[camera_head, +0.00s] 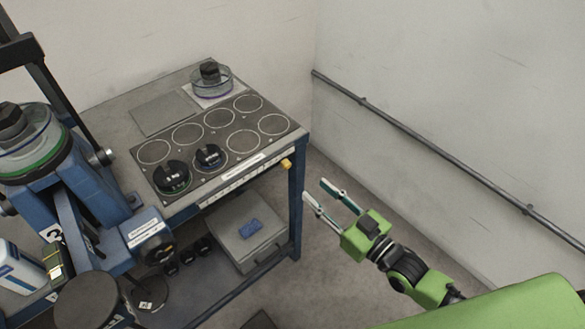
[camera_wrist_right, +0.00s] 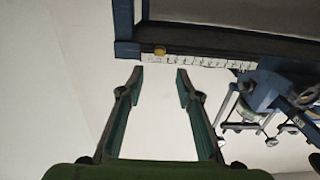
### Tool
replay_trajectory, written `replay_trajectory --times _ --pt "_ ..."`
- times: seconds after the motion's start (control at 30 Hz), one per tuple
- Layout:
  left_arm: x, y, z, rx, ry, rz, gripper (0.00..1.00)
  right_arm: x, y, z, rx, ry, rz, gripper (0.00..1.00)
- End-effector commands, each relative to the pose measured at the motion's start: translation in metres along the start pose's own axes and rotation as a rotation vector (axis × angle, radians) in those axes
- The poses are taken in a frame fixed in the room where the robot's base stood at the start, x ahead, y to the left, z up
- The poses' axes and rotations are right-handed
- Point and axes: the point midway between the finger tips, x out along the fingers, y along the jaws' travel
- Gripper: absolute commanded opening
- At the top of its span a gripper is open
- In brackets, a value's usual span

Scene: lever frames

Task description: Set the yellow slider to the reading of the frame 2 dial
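The yellow slider (camera_head: 286,164) sits at the right end of a white scale strip (camera_head: 235,183) on the bench's front edge. In the right wrist view the slider (camera_wrist_right: 160,50) is at the strip's left end, beyond my fingertips. My right gripper (camera_head: 316,190) is open and empty, to the right of and below the slider, apart from it. It also shows open in the wrist view (camera_wrist_right: 160,71). A blue lever frame (camera_head: 80,185) stands at left with a numbered plate, too small to read surely. A dark dial (camera_head: 158,253) shows on its front; its reading is illegible. My left gripper is not in view.
The bench top (camera_head: 117,113) holds black-topped weights (camera_head: 172,177) on ringed spots and a clear round container (camera_head: 211,80) at the back. A grey box (camera_head: 247,240) is on the lower shelf. A wall rail (camera_head: 430,148) runs at right. Floor between bench and wall is clear.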

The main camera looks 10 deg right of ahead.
Motion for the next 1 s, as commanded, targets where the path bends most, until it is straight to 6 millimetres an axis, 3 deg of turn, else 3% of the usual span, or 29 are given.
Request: replay_trajectory --times 0.3,0.5,0.7,1.0 --pt "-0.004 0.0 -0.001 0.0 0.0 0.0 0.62 0.062 0.001 -0.002 -0.001 0.003 0.002 0.32" --pt "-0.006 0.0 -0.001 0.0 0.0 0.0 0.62 0.091 0.001 0.0 -0.001 0.0 0.002 0.32" --pt "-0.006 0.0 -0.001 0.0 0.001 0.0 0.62 0.104 0.001 0.001 -0.001 -0.002 0.001 0.32" --pt "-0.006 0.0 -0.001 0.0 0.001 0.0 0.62 0.105 0.001 0.001 -0.001 -0.002 0.001 0.29"
